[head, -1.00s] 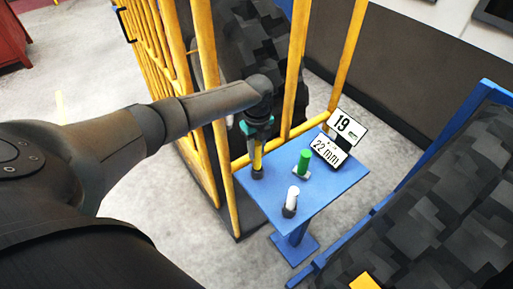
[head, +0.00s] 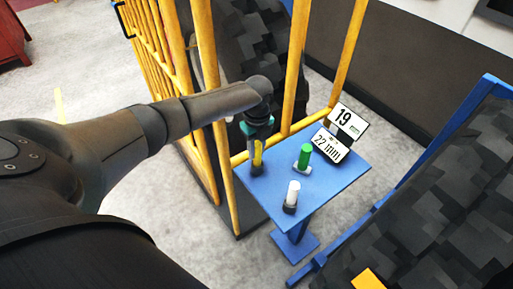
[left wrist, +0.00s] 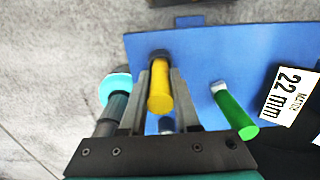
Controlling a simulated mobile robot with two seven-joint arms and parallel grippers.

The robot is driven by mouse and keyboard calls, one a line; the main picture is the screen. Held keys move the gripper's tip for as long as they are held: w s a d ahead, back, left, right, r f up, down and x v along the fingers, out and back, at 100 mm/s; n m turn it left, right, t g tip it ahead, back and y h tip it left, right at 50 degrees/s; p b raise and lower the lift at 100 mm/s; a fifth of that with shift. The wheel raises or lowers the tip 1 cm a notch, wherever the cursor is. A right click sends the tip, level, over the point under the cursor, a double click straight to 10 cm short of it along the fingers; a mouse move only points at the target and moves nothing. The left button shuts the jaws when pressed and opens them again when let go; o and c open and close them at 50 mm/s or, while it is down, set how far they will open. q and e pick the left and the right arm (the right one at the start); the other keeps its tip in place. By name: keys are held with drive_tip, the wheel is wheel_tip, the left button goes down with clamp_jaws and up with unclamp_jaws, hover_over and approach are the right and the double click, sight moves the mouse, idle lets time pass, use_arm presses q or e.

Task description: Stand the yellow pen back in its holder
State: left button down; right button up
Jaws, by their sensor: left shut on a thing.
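My left gripper (head: 257,146) is shut on the yellow pen (head: 257,155), which stands about upright between the fingers. In the left wrist view the yellow pen (left wrist: 160,92) is between my left fingers (left wrist: 160,100). A dark holder (head: 256,169) on the blue table is at the pen's lower end. The pen's foot seems to be at or in the holder; I cannot tell how deep it sits. My right gripper is not in view.
The blue table (head: 335,181) also carries a green pen (head: 305,153), a white pen (head: 292,190) in a dark holder, and number signs (head: 329,146). Yellow bars (head: 208,70) stand close behind and left of my gripper. A blue-framed dark block (head: 440,200) is at right.

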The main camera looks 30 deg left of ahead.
use_arm(q)
drive_tip(key=shift+f, duration=0.2)
drive_tip(key=c, duration=0.6)
unclamp_jaws()
drive_tip(key=shift+o, duration=0.2)
drive_tip(key=shift+r, duration=0.15)
wheel_tip(320, 180, up, 15)
drive_tip(key=shift+p, duration=0.35)
drive_tip(key=shift+s+d, duration=0.15)
